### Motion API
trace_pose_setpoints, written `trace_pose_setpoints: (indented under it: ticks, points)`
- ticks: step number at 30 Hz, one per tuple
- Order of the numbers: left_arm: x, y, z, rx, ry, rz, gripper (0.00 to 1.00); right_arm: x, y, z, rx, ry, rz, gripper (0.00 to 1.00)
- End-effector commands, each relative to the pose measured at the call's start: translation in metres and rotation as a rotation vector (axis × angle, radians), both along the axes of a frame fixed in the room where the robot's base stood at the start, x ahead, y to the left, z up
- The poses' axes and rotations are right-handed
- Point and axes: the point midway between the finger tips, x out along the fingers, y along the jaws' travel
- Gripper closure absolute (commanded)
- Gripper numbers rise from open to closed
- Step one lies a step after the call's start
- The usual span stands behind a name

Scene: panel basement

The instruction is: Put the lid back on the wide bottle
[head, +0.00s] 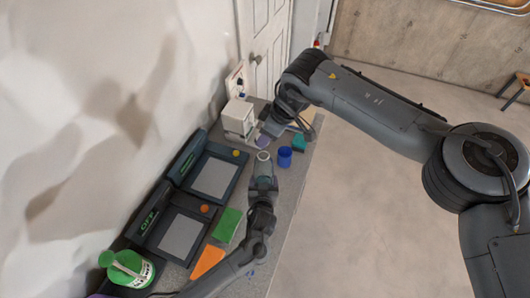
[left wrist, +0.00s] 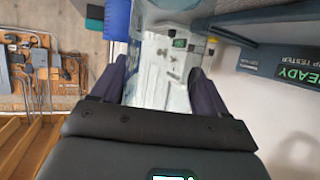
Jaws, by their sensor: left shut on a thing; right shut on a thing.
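The wide bottle shows in the head view as a pale round opening (head: 264,156) at the tip of my left gripper (head: 263,170). In the left wrist view a clear, pale body of the bottle (left wrist: 165,75) stands between the two dark fingers of my left gripper (left wrist: 160,85), which is shut on it. My right gripper (head: 268,134) is behind the bottle, in front of a white box. It is shut on a small purple piece (head: 262,141), which looks like the lid, apart from the bottle's opening. Its details are too small to see.
A blue cup (head: 285,157) and a teal block (head: 299,142) stand right of the bottle. A white box (head: 238,119) is behind left. Two dark testers (head: 180,232) line the wall.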

Motion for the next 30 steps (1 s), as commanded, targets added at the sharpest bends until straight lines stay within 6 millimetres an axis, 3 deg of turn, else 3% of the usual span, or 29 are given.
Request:
trace_pose_setpoints:
  ticks: [3,8,30]
  points:
    - [0.000,0.000,0.000,0.000,0.000,0.001,0.81,-0.001,-0.001,-0.018,0.001,0.004,-0.001,0.89]
    - [0.000,0.000,0.000,0.000,0.000,0.001,0.81,-0.001,-0.001,-0.030,-0.002,0.002,-0.001,0.89]
    - [0.000,0.000,0.000,0.000,0.000,0.001,0.81,-0.001,-0.001,-0.037,-0.003,0.002,-0.001,0.89]
